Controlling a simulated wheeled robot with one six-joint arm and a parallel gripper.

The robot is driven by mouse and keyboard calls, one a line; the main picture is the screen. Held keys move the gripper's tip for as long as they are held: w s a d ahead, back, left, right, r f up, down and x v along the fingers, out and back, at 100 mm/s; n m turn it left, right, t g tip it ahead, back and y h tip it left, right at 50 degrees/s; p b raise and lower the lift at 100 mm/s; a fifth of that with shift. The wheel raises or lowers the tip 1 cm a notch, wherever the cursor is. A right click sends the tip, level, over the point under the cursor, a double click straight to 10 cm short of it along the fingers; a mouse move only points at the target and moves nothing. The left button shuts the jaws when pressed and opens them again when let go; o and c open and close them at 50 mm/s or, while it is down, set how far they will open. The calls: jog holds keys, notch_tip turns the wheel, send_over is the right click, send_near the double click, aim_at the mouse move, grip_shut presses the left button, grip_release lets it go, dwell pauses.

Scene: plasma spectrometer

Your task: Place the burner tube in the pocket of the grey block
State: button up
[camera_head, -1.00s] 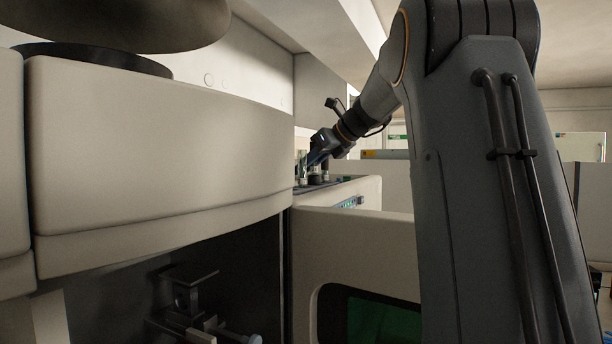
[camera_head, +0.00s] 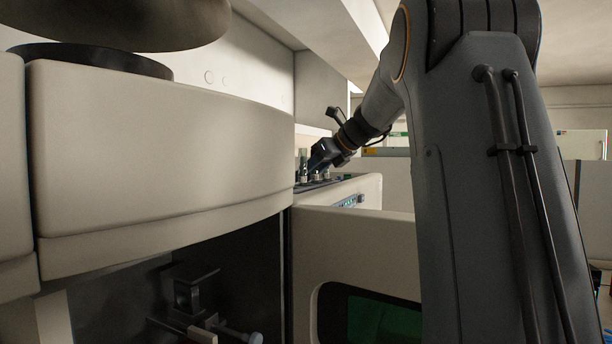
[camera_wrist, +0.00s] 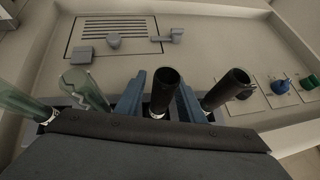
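My gripper (camera_wrist: 158,98) has two blue fingers that stand apart, one on each side of a dark tube (camera_wrist: 165,78) with a pale metal base. Narrow gaps seem to show beside the tube, so it does not look clamped. A second dark tube (camera_wrist: 226,88) stands to its right. Two greenish glass tubes (camera_wrist: 84,88) stand to its left. I cannot tell which is the burner tube. In the head view my gripper (camera_head: 318,162) is small and far off, low among the tubes. The grey block and its pocket cannot be made out clearly.
A pale instrument top (camera_wrist: 215,45) carries a slotted panel (camera_wrist: 113,30), a grey knob and blue and green knobs (camera_wrist: 280,86) at the right. In the head view a large cream housing (camera_head: 160,170) fills the left, with a dark open bay beneath it.

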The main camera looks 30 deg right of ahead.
jog(key=shift+r, duration=0.2)
jog(key=b+v, duration=0.2)
jog(key=v, duration=1)
